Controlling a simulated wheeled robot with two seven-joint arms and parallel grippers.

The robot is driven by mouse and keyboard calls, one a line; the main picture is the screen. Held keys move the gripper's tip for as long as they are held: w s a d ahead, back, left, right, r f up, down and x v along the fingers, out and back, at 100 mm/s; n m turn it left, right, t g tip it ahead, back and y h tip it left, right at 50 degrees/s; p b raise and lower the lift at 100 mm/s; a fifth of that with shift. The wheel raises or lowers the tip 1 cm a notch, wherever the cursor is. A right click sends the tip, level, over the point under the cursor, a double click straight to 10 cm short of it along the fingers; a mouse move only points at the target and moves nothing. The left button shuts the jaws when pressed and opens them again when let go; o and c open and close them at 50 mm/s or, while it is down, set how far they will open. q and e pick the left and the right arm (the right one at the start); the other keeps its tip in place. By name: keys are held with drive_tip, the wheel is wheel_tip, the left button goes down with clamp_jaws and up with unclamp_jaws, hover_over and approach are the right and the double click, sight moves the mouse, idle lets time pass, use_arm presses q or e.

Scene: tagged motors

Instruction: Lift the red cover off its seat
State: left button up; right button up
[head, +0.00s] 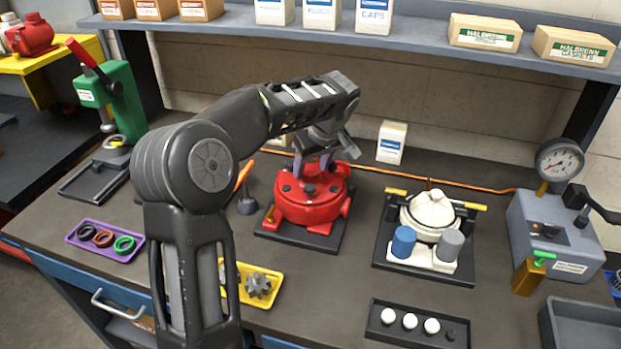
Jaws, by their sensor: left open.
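The red cover (313,193) sits on a red motor body with side lugs, which stands on a dark square base plate (291,240) near the middle of the bench. My left arm reaches in from the left and its gripper (313,164) is over the cover, pointing down. Its fingers are open around or just above the cover's top; the arm's wrist partly hides them, so I cannot tell whether they touch it. My right gripper is not in view.
A white motor (433,211) with blue and grey cylinders stands on a plate to the right. A purple tray (105,239), yellow tray (256,284) and dark tray (412,326) lie in front. A gauge unit (556,237) stands far right. A shelf (420,42) overhangs the back.

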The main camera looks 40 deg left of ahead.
use_arm(q)
drive_tip(key=shift+x, duration=1)
drive_tip(key=shift+c, duration=0.5)
clamp_jaws()
drive_tip(key=shift+w+r, duration=0.1)
drive_tip(key=shift+r, duration=0.05)
